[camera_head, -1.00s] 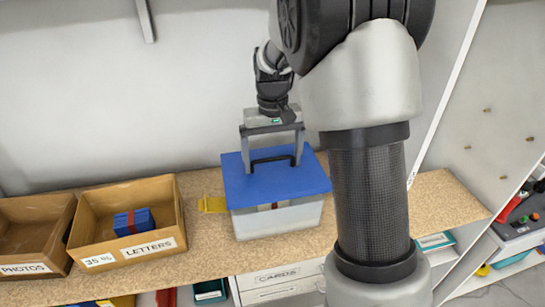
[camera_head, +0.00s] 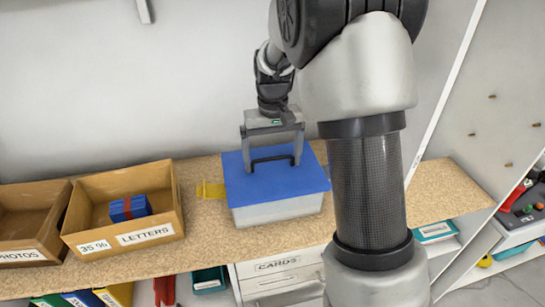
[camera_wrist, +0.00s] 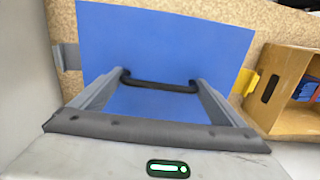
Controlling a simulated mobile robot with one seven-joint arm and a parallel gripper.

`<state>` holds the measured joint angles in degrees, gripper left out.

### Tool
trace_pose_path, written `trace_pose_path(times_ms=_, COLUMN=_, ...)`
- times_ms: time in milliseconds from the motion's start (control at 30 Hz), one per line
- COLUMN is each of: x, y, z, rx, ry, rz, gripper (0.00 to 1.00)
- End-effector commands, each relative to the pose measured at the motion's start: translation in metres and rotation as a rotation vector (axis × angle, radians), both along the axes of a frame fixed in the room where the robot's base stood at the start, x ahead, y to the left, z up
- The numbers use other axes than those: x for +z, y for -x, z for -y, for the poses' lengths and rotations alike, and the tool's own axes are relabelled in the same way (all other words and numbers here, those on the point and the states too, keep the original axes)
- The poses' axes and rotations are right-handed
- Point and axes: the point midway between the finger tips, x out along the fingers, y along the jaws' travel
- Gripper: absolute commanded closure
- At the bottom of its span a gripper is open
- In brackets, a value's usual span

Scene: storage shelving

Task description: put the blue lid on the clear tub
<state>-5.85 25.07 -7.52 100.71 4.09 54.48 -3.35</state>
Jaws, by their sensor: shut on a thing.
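The blue lid (camera_head: 290,183) is a flat panel with a black handle (camera_head: 273,160) on top. It lies over the top of the clear tub (camera_head: 278,211), whose pale front wall shows below the lid's front edge. I cannot tell whether the lid is fully seated. My gripper (camera_head: 272,163) is above the lid, with its two fingers pointing down at the ends of the handle and shut on it. In the wrist view, the fingers (camera_wrist: 160,84) meet the handle and the blue lid (camera_wrist: 165,45) fills the middle. The tub's inside is hidden.
The tub stands on a speckled shelf (camera_head: 400,192). A cardboard box labelled LETTERS (camera_head: 150,236) stands to the left with a blue bundle (camera_head: 130,207) inside. A PHOTOS box (camera_head: 25,250) is further left. A yellow piece (camera_head: 211,190) sticks out beside the tub. A wall is close behind.

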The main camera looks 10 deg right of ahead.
Motion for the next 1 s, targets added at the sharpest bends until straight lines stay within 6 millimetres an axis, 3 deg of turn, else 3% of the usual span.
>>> trace_pose_path(times_ms=200, x=0.0, y=0.0, z=0.0, rx=0.0, ry=0.0, rz=0.001, gripper=0.31)
trace_pose_path(times_ms=233, x=0.0, y=0.0, z=0.0, rx=0.0, ry=0.0, rz=0.001, gripper=0.04)
trace_pose_path(times_ms=267, x=0.0, y=0.0, z=0.0, rx=0.0, ry=0.0, rz=0.001, gripper=0.0)
trace_pose_path(times_ms=500, x=0.001, y=0.0, z=0.0, rx=0.0, ry=0.0, rz=0.0, gripper=0.0)
trace_pose_path(times_ms=633, x=0.011, y=-0.001, z=0.0, rx=0.0, ry=0.0, rz=0.004, gripper=0.0)
trace_pose_path(times_ms=1000, x=0.086, y=-0.001, z=0.001, rx=0.0, ry=-0.001, rz=0.005, gripper=0.0)
